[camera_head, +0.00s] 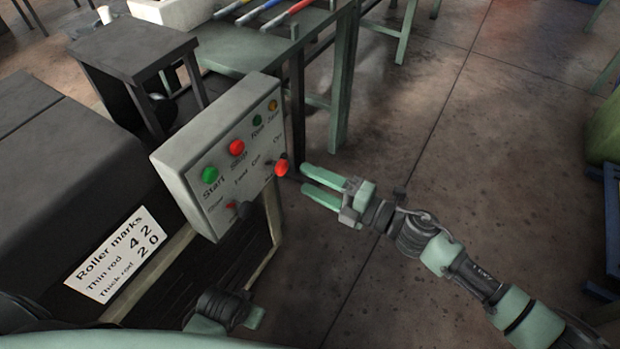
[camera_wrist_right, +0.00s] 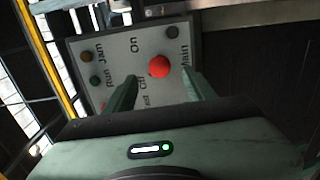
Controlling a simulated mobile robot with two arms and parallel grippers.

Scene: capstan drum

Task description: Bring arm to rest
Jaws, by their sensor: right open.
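My right gripper (camera_head: 304,179) has its two green fingers spread, with nothing between them. It is just right of the grey control box (camera_head: 182,188), pointing at its right edge. A red knob (camera_head: 281,167) on the box is close to the fingertips, with a small gap in the picture. In the right wrist view the red knob (camera_wrist_right: 159,67) appears beyond and between the open fingers (camera_wrist_right: 160,92), beside the On and Off marks.
The box also bears a green Start button (camera_head: 210,175), a red Stop button (camera_head: 237,147), lamps and lower levers. A sign (camera_head: 115,255) lists roller marks. A green table (camera_head: 240,57) with coloured-handled tools stands behind. The floor (camera_head: 410,130) right of the box is clear.

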